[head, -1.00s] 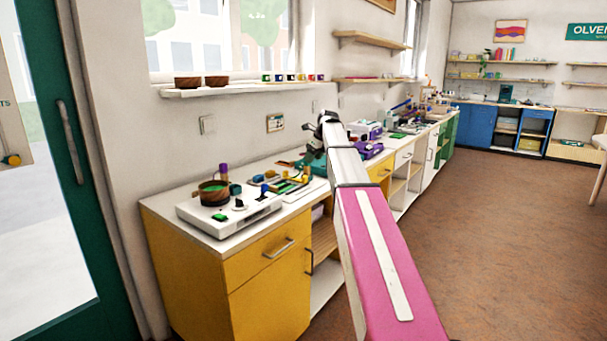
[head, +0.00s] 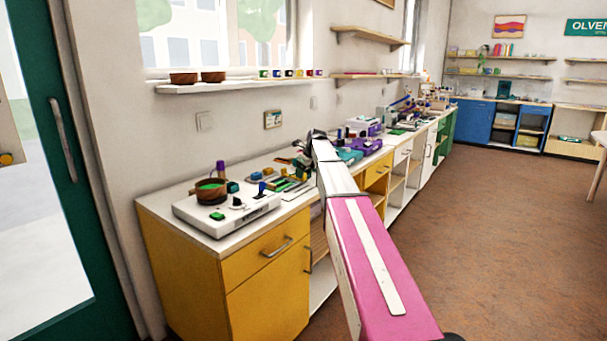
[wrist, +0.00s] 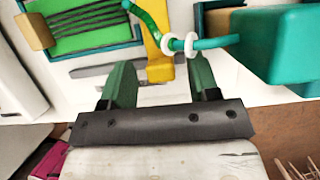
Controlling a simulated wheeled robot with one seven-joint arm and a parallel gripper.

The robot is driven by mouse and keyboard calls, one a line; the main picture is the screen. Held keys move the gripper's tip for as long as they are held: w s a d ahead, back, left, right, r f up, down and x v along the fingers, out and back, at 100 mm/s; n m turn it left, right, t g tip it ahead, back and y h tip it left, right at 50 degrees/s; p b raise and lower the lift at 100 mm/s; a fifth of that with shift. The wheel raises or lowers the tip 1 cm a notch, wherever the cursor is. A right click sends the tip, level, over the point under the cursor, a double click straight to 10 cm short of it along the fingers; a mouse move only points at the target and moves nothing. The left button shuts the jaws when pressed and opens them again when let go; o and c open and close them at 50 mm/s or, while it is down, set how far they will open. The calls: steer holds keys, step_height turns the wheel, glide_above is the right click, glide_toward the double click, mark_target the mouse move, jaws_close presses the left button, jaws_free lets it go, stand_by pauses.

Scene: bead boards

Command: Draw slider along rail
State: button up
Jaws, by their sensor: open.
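In the wrist view my gripper (wrist: 160,84) is open, with its two green fingers apart and nothing gripped. Dark grey bars (wrist: 88,71) lie flat on the white surface, partly behind the fingers. Just beyond the fingers is a yellow upright piece (wrist: 158,66). A green and teal rod carrying white rings (wrist: 190,44) runs from near it to a large teal block (wrist: 283,45). I cannot tell which piece is the slider. In the head view my gripper (head: 301,157) is small, beside the board with coloured parts (head: 283,186); its fingers are unclear.
A green panel with dark lines (wrist: 92,28) and a tan block (wrist: 34,31) are at upper left in the wrist view. A white box (head: 228,213) with a brown bowl (head: 211,191) stands on the yellow cabinet's (head: 260,290) top. The wall is close behind.

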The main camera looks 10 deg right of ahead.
steer(key=shift+f, duration=0.2)
jaws_close()
steer(key=s+a, duration=0.3)
steer(key=a, duration=0.1)
steer(key=s+a, duration=0.3)
steer(key=s, duration=0.1)
steer(key=shift+a, duration=0.35)
jaws_free()
steer(key=shift+r, duration=0.1)
steer(key=v, duration=1)
steer(key=shift+s+r, duration=0.2)
steer(key=shift+r, duration=0.1)
